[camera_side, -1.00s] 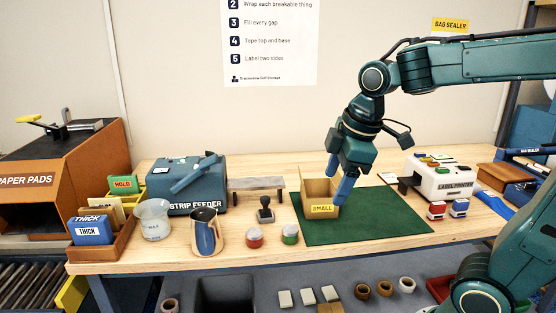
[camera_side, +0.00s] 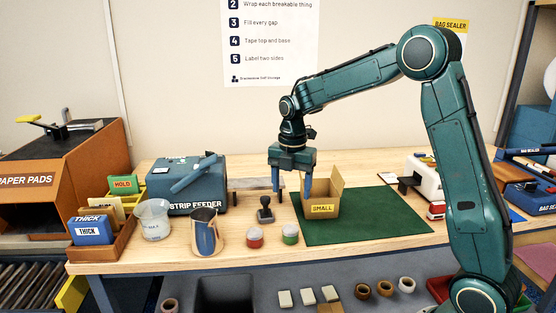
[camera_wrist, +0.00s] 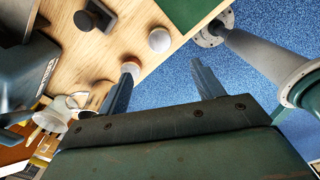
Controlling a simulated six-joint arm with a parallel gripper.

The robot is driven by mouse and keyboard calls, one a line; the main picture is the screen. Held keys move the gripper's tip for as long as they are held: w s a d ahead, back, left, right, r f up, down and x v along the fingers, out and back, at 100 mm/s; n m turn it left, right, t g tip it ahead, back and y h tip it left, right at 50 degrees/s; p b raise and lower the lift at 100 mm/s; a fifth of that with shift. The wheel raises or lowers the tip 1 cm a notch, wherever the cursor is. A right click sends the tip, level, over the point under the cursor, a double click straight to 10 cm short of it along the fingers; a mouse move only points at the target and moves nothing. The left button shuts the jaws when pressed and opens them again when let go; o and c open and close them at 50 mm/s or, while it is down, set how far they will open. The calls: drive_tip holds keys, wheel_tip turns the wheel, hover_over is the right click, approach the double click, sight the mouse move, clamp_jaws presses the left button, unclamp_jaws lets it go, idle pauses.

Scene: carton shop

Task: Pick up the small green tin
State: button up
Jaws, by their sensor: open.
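The small green tin (camera_side: 290,234) stands upright near the table's front edge, just left of the green mat. In the wrist view its pale round lid (camera_wrist: 160,40) shows beyond the gap between my fingertips. A similar red tin (camera_side: 254,237) stands to its left; in the wrist view its lid (camera_wrist: 130,67) is partly behind the left finger. My gripper (camera_side: 291,186) is open and empty, fingers pointing down, above table height and beside the small carton. Both fingers (camera_wrist: 164,66) also show in the wrist view, spread apart.
The open carton marked SMALL (camera_side: 322,210) stands on the green mat (camera_side: 375,220), close to my right finger. A dark stamp (camera_side: 265,210) stands behind the tins. The front edge is close.

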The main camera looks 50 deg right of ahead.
sight(290, 228)
drive_tip(key=shift+w+d+f+n, duration=0.15)
drive_tip(key=shift+w+f+n, duration=0.05)
drive_tip(key=shift+f+n, duration=0.15)
drive_tip(key=shift+f, duration=4.3)
drive_tip(key=shift+f, duration=0.1)
drive_tip(key=shift+s+f, duration=0.1)
drive_tip(key=shift+f, duration=2.4)
drive_tip(key=shift+c, duration=0.5)
drive_tip(key=c, duration=1)
